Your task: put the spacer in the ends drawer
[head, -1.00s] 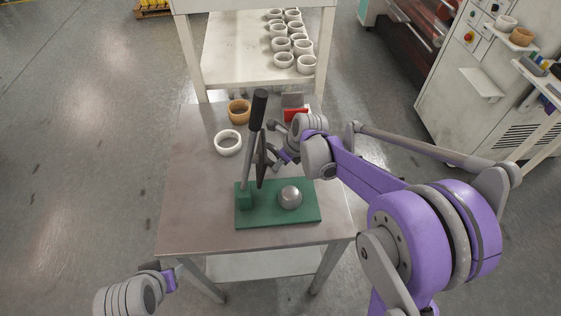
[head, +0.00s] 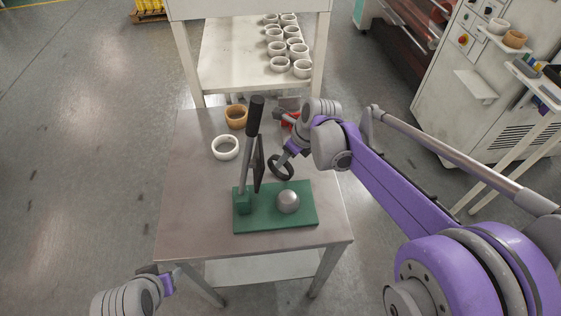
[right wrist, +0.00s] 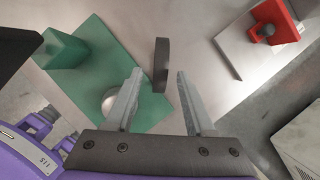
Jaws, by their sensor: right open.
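A thin dark ring (head: 281,167), which looks like the spacer, is just behind the green base in the head view. In the right wrist view the dark ring (right wrist: 161,65) shows edge-on between my right fingertips, with a gap on both sides. My right gripper (right wrist: 157,88) is open around it; in the head view the right gripper (head: 291,153) is partly hidden by its own wrist. My left gripper (head: 160,277) is low at the left, off the table's front corner; its jaws are unclear. I cannot pick out an ends drawer in either view.
A green base (head: 258,222) with a steel dome (head: 288,201) and an upright lever (head: 250,150) stands on the metal table (head: 190,220). A white ring (head: 225,147) and a tan ring (head: 236,116) lie behind left. A red bracket (right wrist: 281,22) stands near the back. Several white rings fill the rear shelf.

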